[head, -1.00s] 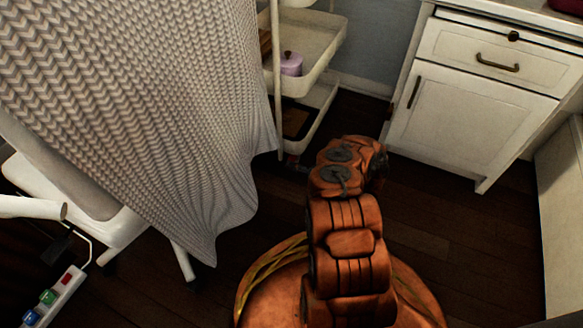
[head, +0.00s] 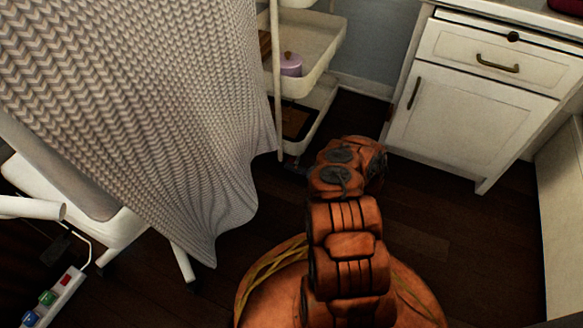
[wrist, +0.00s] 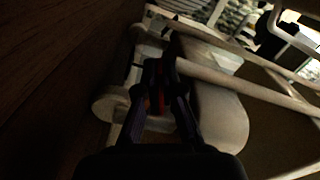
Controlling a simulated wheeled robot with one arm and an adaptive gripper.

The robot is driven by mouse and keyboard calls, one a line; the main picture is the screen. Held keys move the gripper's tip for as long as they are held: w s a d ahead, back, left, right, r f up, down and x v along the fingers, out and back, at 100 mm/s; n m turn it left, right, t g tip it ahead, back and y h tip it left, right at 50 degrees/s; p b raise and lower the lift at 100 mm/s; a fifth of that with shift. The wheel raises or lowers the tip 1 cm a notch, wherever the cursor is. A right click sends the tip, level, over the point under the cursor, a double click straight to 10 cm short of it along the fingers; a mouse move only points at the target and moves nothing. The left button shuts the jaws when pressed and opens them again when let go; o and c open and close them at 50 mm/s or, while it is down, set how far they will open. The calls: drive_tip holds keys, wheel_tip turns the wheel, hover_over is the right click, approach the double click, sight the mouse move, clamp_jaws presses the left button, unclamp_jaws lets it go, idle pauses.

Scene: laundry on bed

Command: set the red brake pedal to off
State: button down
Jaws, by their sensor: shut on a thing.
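The red brake pedal (wrist: 155,102) shows in the wrist view as a small red patch between the fingers, beside a pale caster wheel. The fingers of my gripper (wrist: 162,75) are nearly together and shut on it. They hide most of the pedal, so its tilt cannot be told. A large pale rounded wheel part (wrist: 220,115) lies just right of the fingers, and another round pale part (wrist: 105,106) lies to the left. In the head view my arm reaches toward the foot of the white trolley (head: 277,90); the gripper is mostly hidden there behind the arm.
A knitted blanket (head: 150,100) hangs over a white chair (head: 125,225) at left. A power strip (head: 55,300) lies at lower left. A white cabinet (head: 475,110) stands at right. Dark wooden floor (head: 455,220) is clear between my arm and the cabinet.

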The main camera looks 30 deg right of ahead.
drive_tip(key=shift+a+r+m, duration=0.1)
drive_tip(key=shift+r+m, duration=0.4)
drive_tip(key=shift+m, duration=0.6)
drive_tip(key=shift+a+r+m, duration=0.1)
drive_tip(key=shift+r+m, duration=0.4)
drive_tip(key=shift+m, duration=0.6)
drive_tip(key=c, duration=1.3)
unclamp_jaws()
drive_tip(key=shift+s, duration=0.1)
drive_tip(key=v, duration=1.2)
drive_tip(key=shift+f, duration=0.1)
